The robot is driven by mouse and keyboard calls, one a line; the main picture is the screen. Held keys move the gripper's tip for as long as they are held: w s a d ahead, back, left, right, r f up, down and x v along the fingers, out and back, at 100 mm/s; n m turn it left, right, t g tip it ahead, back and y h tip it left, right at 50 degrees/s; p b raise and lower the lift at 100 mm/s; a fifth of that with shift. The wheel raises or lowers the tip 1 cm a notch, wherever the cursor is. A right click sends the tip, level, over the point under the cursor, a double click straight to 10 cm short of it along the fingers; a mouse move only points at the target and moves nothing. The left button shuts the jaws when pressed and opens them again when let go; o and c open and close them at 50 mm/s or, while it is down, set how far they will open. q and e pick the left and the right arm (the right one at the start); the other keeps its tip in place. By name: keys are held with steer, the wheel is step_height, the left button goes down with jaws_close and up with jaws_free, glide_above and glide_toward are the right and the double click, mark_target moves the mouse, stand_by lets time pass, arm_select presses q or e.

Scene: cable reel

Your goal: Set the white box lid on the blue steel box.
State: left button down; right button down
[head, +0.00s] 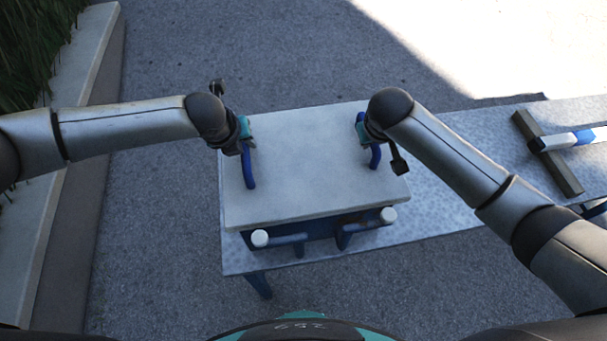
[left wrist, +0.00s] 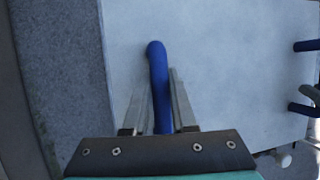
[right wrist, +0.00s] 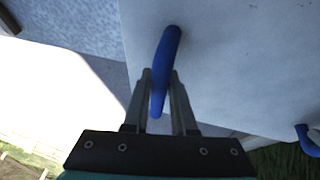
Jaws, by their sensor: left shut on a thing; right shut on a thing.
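The white box lid (head: 310,170) is a flat pale panel with a blue handle near each side. My left gripper (head: 246,150) is shut on the left blue handle (head: 249,172); the left wrist view shows this handle (left wrist: 157,75) between the fingers (left wrist: 158,95). My right gripper (head: 372,145) is shut on the right blue handle (head: 375,158), which also shows between the fingers in the right wrist view (right wrist: 167,60). The blue steel box (head: 318,228) shows only as a dark blue front below the lid's near edge. Whether lid and box touch cannot be told.
The box is on a speckled grey table (head: 460,205) that runs to the right. Blue bars with white round ends (head: 260,238) stick out at the box's front.

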mark_target(369, 154)
arm_select(q)
steer(key=shift+w+r, duration=0.1)
steer(key=shift+w, duration=0.05)
arm_select(e)
steer(key=shift+w+r, duration=0.1)
steer(key=shift+w, duration=0.05)
